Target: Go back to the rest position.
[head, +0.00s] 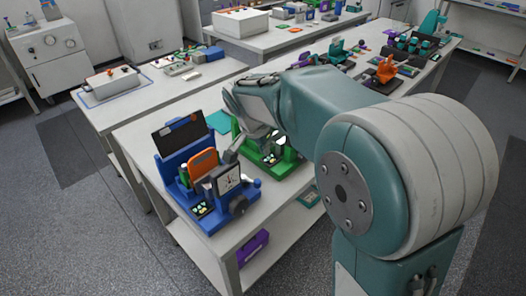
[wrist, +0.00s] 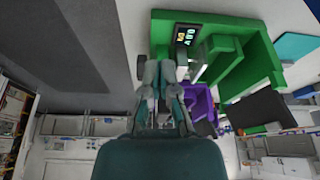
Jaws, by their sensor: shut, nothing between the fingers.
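My gripper (head: 232,154) is at the lower end of my teal and grey arm, above the near end of the white table (head: 130,136). It is just behind the blue device (head: 205,217), which has an orange part (head: 203,163), a round dial (head: 228,181) and a dark panel. A green device (head: 285,165) stands to the right of the gripper, partly hidden by my arm. In the wrist view my gripper (wrist: 161,66) is shut and empty, with the green device (wrist: 235,85) close on its right. I cannot tell whether the fingers touch anything.
A purple part (wrist: 203,103) shows beside my fingers in the wrist view. Several other devices stand farther along the table, including an orange one (head: 385,70). A side bench holds a white box (head: 110,82). The grey floor (head: 70,235) at left is clear.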

